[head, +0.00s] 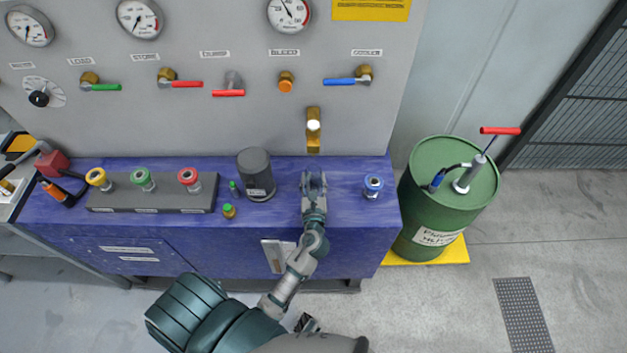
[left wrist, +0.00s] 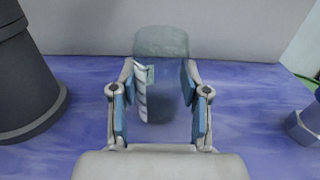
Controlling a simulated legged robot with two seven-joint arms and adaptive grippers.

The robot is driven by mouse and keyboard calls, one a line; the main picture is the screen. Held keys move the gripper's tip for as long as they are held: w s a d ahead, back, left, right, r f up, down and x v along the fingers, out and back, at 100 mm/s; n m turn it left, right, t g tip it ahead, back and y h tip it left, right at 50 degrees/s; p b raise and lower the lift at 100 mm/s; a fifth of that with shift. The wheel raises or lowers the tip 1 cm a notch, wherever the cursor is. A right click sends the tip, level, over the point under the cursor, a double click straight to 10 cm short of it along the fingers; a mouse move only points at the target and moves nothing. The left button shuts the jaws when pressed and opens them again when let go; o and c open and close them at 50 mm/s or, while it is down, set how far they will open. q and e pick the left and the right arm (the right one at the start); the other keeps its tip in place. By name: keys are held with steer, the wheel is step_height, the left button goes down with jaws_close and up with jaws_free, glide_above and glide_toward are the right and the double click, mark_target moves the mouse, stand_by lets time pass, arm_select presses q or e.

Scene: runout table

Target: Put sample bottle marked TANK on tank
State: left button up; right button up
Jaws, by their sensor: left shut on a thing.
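My left gripper (head: 313,183) reaches over the blue table top below the brass spout. In the left wrist view its two fingers (left wrist: 160,100) are shut on a translucent grey-green bottle (left wrist: 160,45), which stands roughly upright between the pads. A small pale label shows on the bottle's left side; I cannot read it. In the head view the bottle is hard to make out. No mark reading TANK is legible, and I cannot tell which place is the tank. My right gripper is not in view.
A gauge panel (head: 220,120) rises behind. A green drum (head: 447,190) stands right of the table.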

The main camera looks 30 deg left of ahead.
arm_select(q)
steer(key=o, duration=1.2)
steer(key=v, duration=1.1)
steer(key=shift+d+f+b, duration=0.1)
steer(key=shift+b, duration=0.25)
steer(key=shift+s+d, duration=0.25)
steer(key=shift+s, duration=0.2)
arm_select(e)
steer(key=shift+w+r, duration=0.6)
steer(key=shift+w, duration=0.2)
